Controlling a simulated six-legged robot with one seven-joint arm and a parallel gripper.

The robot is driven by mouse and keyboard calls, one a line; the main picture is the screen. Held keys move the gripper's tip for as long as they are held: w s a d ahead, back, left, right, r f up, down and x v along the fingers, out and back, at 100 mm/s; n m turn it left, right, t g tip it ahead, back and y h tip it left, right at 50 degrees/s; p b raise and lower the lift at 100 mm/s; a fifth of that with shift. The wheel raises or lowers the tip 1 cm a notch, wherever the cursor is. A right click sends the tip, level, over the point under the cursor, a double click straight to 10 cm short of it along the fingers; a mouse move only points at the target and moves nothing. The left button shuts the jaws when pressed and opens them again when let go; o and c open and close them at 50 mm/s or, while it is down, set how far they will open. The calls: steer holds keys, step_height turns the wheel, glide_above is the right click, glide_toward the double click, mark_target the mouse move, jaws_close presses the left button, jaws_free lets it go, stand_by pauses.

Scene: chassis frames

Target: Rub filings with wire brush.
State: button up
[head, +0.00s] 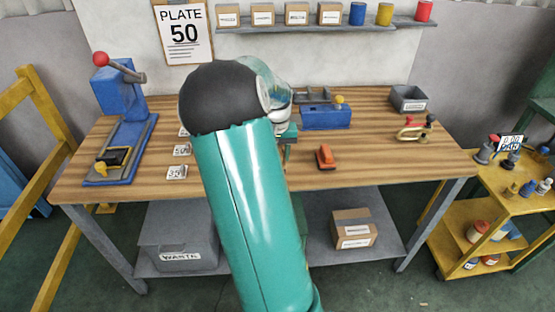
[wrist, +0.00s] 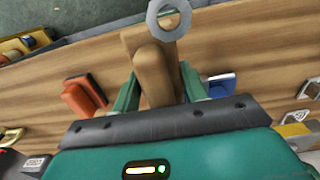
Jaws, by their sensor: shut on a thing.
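My gripper (wrist: 158,88) is shut on a light-brown wooden piece (wrist: 153,72), which looks like the wire brush's handle. It sits between the two teal fingers in the wrist view. A wider wooden part shows just beyond it; I see no bristles. A grey metal ring (wrist: 168,18) is at the top edge of that view, near the wood's far end; I cannot tell if they touch. In the head view my arm hides most of the gripper and the brush. I cannot make out filings in either view.
The wooden bench (head: 385,160) holds an orange block (head: 325,157), a blue box (head: 325,117), a grey bin (head: 408,98) and a clamp (head: 413,133). A blue press (head: 120,95) and numbered tags (head: 181,150) are at left. A yellow cart (head: 510,195) stands right. The bench's front right is clear.

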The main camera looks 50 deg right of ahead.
steer(key=shift+r, duration=1.4)
